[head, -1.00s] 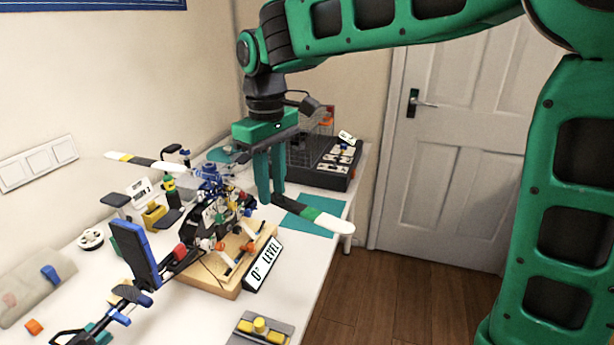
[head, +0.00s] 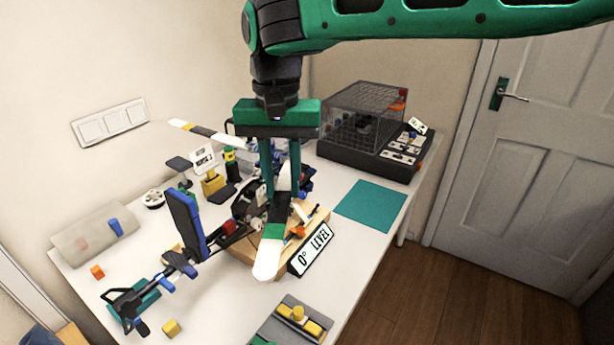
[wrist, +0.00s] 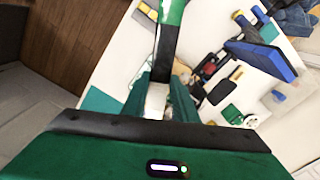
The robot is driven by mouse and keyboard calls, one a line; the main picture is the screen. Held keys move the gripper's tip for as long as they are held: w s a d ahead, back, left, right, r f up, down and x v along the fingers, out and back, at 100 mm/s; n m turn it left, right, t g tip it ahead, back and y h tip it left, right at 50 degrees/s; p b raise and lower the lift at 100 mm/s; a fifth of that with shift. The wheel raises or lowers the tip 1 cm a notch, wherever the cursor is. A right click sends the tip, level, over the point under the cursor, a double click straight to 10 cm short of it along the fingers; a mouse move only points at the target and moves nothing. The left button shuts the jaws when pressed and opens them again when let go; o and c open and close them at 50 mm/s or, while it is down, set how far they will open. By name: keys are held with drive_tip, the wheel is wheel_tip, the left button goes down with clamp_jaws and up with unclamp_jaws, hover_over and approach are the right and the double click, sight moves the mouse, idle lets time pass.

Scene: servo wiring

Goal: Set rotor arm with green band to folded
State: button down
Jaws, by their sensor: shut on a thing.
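The rotor arm with the green band (head: 273,231) has a black inner part and a white tip. In the head view it points toward the camera, its tip over the near edge of the wooden base (head: 244,255). My gripper (head: 281,190) points down and is shut on this rotor arm, inboard of the green band. Another rotor arm with a yellow band (head: 186,126) points to the back left. My fingers partly hide the hub.
The helicopter model's tail with a blue fin (head: 187,225) extends front left. A "0° LEVEL" sign (head: 311,249) stands at the base's front. A grey block with yellow parts (head: 294,321) lies nearer. A teal mat (head: 371,205) is clear; a mesh cage (head: 365,115) stands behind.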

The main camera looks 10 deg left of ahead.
drive_tip(key=w+a+m, duration=0.1)
drive_tip(key=a+m, duration=0.6)
drive_tip(key=shift+w+a, duration=0.2)
drive_tip(key=shift+a, duration=0.05)
drive_tip(key=shift+w, duration=0.1)
idle(0.4)
drive_tip(key=c, duration=1.4)
unclamp_jaws()
drive_tip(key=shift+r, duration=0.1)
wheel_tip(320, 180, up, 10)
drive_tip(key=shift+r, duration=0.25)
